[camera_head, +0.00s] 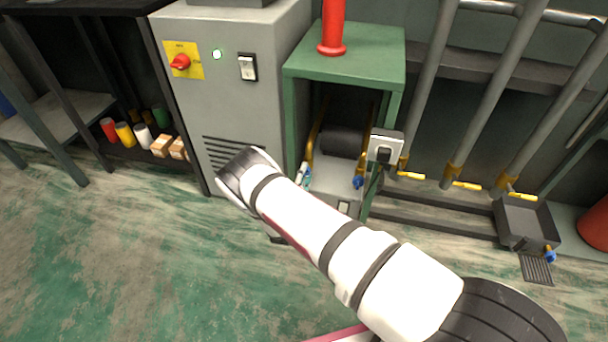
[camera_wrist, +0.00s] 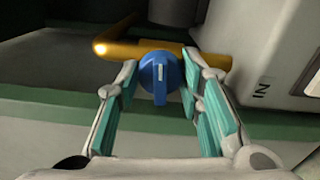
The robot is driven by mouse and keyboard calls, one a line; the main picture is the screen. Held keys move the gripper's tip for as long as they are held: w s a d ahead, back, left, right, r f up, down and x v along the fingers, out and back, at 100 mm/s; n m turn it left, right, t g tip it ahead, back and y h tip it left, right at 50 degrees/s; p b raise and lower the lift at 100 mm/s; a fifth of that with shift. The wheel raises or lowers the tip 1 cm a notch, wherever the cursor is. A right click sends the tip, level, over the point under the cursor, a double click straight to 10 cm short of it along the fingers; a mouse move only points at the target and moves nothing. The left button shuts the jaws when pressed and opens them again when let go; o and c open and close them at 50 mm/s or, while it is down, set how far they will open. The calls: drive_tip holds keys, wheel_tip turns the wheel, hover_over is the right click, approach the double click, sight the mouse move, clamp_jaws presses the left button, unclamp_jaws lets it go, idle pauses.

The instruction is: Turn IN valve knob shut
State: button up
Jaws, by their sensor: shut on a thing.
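The blue IN valve knob (camera_wrist: 160,80) sits between the two teal-padded fingers of my gripper (camera_wrist: 160,78) in the wrist view. The fingertips are closed on its left and right sides. A white mark on its face stands upright in that view. The knob is on a yellow pipe (camera_wrist: 125,48), next to a light grey body (camera_wrist: 262,65) with "IN" printed on it. In the head view my arm hides most of my gripper, and the IN knob cannot be made out clearly.
In the head view another blue knob (camera_head: 358,182) shows right of my gripper, inside the green stand (camera_head: 380,68). A grey socket box (camera_head: 386,146) is on its right front leg. A grey cabinet (camera_head: 230,100) stands close on the left. Yellow-handled pipes (camera_head: 466,185) are farther right.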

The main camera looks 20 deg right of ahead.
drive_tip(key=shift+n, duration=2.2)
drive_tip(key=shift+f, duration=0.1)
drive_tip(key=o, duration=1.1)
drive_tip(key=shift+o, duration=0.2)
